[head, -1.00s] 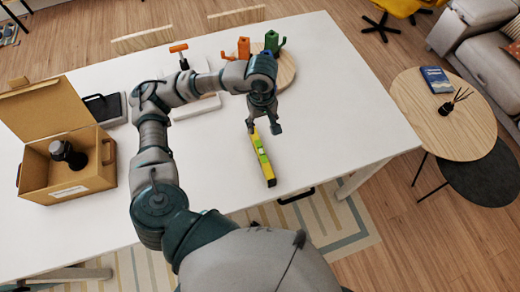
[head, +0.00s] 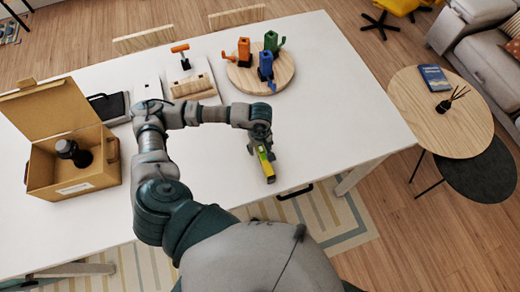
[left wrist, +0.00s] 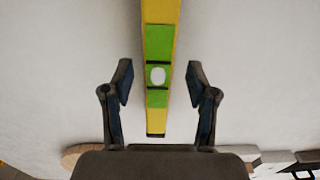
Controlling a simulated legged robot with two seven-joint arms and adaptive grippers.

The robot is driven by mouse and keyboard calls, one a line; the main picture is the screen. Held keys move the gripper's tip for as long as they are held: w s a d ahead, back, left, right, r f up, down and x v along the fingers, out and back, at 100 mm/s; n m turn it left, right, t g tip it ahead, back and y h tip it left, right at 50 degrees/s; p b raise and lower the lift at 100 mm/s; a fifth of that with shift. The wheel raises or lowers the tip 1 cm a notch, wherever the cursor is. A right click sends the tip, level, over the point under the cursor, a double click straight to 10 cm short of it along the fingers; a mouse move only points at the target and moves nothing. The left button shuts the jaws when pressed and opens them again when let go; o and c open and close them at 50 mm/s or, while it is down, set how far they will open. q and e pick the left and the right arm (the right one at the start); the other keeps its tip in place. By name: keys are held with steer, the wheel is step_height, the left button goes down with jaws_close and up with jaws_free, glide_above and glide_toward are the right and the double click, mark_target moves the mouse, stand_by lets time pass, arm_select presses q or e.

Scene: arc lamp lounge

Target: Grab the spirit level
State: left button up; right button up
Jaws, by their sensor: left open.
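The yellow and green spirit level (head: 267,168) lies on the white table near its front edge. In the left wrist view the level (left wrist: 159,45) runs up the picture, with a pale vial window at its middle. My left gripper (head: 262,149) is over the far part of the level in the head view. In the left wrist view the left gripper (left wrist: 160,82) is open, with one finger on each side of the level and a gap on both sides. The level's far end is partly hidden by the gripper in the head view. My right gripper is not in view.
The white table (head: 330,110) is clear to the right of the level. An open cardboard box (head: 85,185) with a dark object stands at the left. A round wooden board (head: 238,80) with several coloured pieces is farther back. A drawer handle (head: 296,192) is at the front edge.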

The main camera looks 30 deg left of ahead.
arm_select(q)
steer(key=shift+d+f, duration=0.25)
steer(key=shift+f, duration=0.2)
steer(key=c, duration=0.9)
steer(key=shift+a, duration=0.1)
jaws_close()
steer(key=shift+r, duration=0.1)
